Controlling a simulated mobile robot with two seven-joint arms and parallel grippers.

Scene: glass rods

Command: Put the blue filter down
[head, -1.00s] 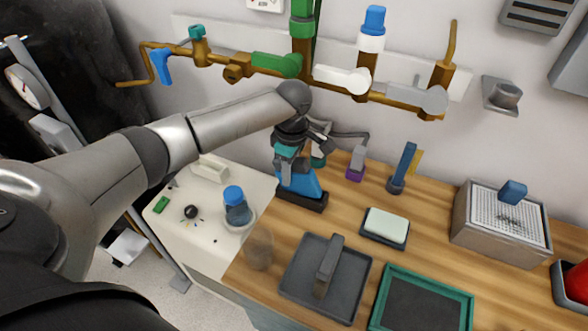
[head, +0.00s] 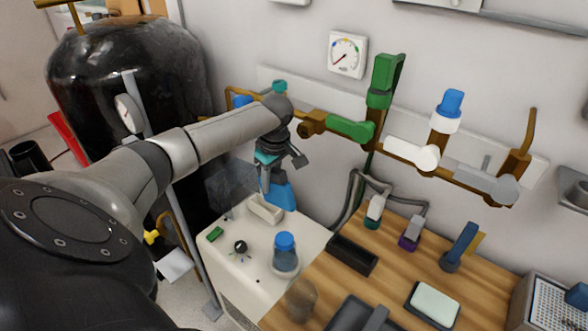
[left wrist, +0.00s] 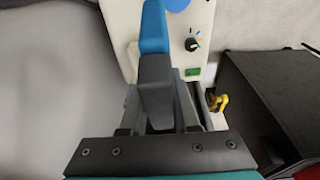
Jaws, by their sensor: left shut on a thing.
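My left gripper (head: 264,178) is shut on the blue filter (head: 281,195), a blue wedge-like piece that hangs below the fingers. In the left wrist view, the filter (left wrist: 154,28) has a dark grey grip between the fingers (left wrist: 155,105). The filter is over or just behind the back of the white machine (head: 262,258), next to a cream open holder (head: 265,209). I cannot tell whether it touches either. A long black holder (head: 352,254) on the wooden counter stands empty. My right gripper is not in view.
A blue-lidded jar (head: 285,253) stands on the machine, near a black knob (head: 240,246) and a green switch (head: 215,234). Brown pipes with a green valve (head: 350,128) run along the wall behind. A large dark tank (head: 130,75) stands at the left.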

